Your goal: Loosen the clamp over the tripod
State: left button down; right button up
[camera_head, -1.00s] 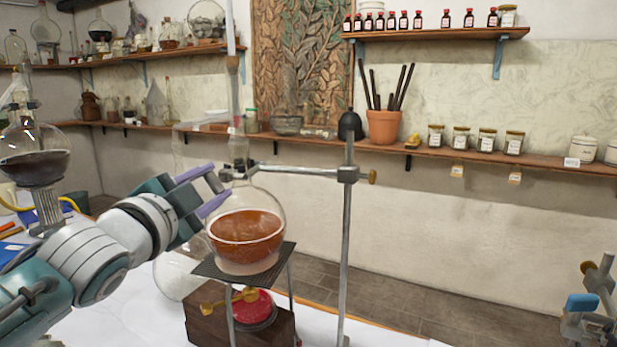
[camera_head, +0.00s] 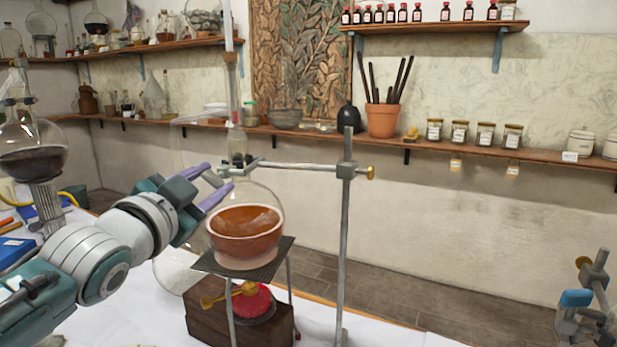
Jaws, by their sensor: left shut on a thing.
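The clamp (camera_head: 238,166) grips the neck of a round glass flask (camera_head: 268,205) holding orange-brown liquid. A horizontal rod (camera_head: 300,167) joins it to an upright stand (camera_head: 344,230) with a brass screw. The flask rests on the dark plate of the tripod (camera_head: 262,268). My left gripper (camera_head: 222,179) reaches in from the left at the flask neck. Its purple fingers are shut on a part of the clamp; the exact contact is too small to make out. My right gripper is not in view.
A burner with a red top (camera_head: 254,303) and brass valve sits on a wooden block (camera_head: 213,326) under the tripod. Another flask (camera_head: 32,150) with dark liquid stands at left. Metal and blue fittings (camera_head: 590,310) show at lower right. Wall shelves hold jars and bottles.

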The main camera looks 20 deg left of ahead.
pick_arm(q)
jog(key=shift+c, duration=2)
grip_release()
jog(key=shift+s, duration=0.1)
jog(key=s+d, duration=0.1)
jog(key=s, duration=0.8)
jog(key=shift+s+d, duration=0.25)
jog(key=shift+s, duration=0.05)
jog(key=shift+f, duration=0.1)
